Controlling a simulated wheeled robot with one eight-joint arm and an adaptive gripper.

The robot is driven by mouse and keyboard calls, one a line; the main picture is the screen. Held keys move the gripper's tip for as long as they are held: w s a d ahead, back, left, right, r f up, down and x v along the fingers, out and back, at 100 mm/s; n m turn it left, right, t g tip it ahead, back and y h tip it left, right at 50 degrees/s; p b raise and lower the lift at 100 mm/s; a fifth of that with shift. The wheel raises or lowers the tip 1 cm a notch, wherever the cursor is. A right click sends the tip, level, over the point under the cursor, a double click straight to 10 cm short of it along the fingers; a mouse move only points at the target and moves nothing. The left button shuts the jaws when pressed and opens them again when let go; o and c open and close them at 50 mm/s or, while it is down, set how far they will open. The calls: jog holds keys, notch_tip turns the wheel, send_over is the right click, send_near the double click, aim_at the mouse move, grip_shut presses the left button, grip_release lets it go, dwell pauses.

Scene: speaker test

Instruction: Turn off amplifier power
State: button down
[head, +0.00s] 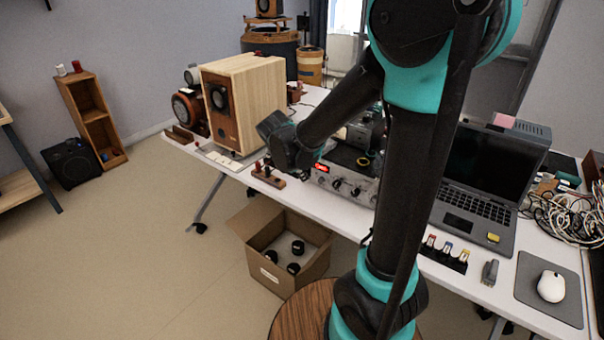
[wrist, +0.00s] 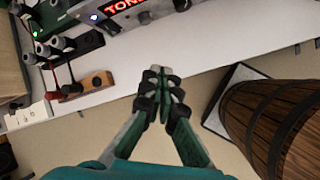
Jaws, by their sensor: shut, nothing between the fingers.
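The amplifier (head: 350,187) stands on the white table, silver-fronted with a red lit display and several knobs; my arm hides its right part. Its lower front edge, red display and knobs show at the top of the wrist view (wrist: 146,18), with a small blue light at its left. The power switch cannot be made out. My gripper (wrist: 163,72) is shut and empty, with its fingertips in front of the table's front edge, apart from the amplifier. In the head view my wrist is left of the amplifier and the fingers cannot be made out.
A wooden speaker (head: 245,105) stands left of my wrist. A small wooden block with plugs (head: 268,177) lies left of the amplifier, near the table's front edge. A laptop (head: 485,185) is at the right. An open cardboard box (head: 290,275) is on the floor below the table.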

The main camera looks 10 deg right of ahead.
aim_at(307, 171)
jog(key=w+a+r+n+h, duration=0.1)
jog(key=w+a+n, duration=0.4)
jog(key=n, duration=0.1)
jog(key=shift+a+r+t, duration=0.15)
jog(key=shift+a+t, duration=0.25)
jog(key=shift+d, duration=0.1)
jog(key=x, duration=0.9)
jog(key=shift+w+d, duration=0.1)
jog(key=shift+w+d+f, duration=0.3)
jog(key=shift+w+d, duration=0.25)
jog(key=shift+d, duration=0.05)
jog(key=shift+w+d+f, duration=0.3)
jog(key=shift+w+d, duration=0.65)
